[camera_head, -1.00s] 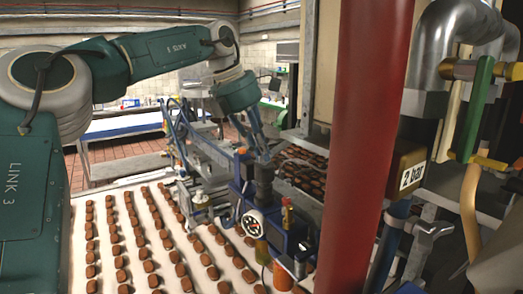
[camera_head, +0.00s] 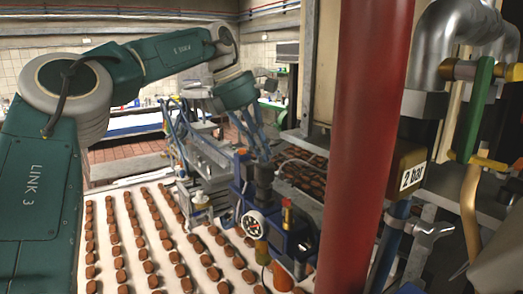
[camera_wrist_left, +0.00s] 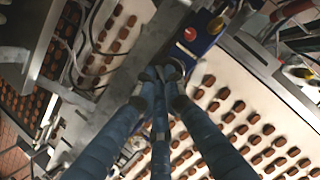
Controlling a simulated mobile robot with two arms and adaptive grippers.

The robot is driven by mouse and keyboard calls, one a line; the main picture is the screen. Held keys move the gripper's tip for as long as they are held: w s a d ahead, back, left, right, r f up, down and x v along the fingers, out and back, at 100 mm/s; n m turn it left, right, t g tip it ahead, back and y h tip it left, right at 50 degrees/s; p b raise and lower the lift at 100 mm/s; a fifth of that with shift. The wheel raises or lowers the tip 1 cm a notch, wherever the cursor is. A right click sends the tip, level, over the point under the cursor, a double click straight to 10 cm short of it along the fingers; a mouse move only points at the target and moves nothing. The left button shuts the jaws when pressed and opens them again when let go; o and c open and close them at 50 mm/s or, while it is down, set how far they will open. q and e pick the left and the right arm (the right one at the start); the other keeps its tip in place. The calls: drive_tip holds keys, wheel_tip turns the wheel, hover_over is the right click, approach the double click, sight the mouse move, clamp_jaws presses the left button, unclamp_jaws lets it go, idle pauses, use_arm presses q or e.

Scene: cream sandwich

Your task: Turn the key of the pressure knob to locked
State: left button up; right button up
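The pressure knob (camera_head: 263,174) is a black piece on top of the blue regulator unit (camera_head: 290,238), which has a round white gauge (camera_head: 253,223). My left gripper (camera_head: 264,156) reaches down from above, its blue fingers ending at the knob's top. In the left wrist view my left gripper (camera_wrist_left: 163,74) has its three fingers converging closely on a dark part beside the blue unit (camera_wrist_left: 203,32); they look shut on the knob. The key is hidden by the fingertips, and its position cannot be read. My right gripper is not in view.
A thick red post (camera_head: 365,140) stands just right of the regulator. Metal pipes and a "2 bar" box (camera_head: 408,172) are farther right. A white conveyor (camera_head: 140,232) with rows of brown biscuits runs at left, with blue machine parts and hoses close by.

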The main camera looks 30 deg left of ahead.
use_arm(q)
drive_tip(key=shift+o, duration=0.8)
drive_tip(key=v, duration=0.7)
drive_tip(key=shift+r, duration=0.25)
drive_tip(key=shift+f, duration=0.1)
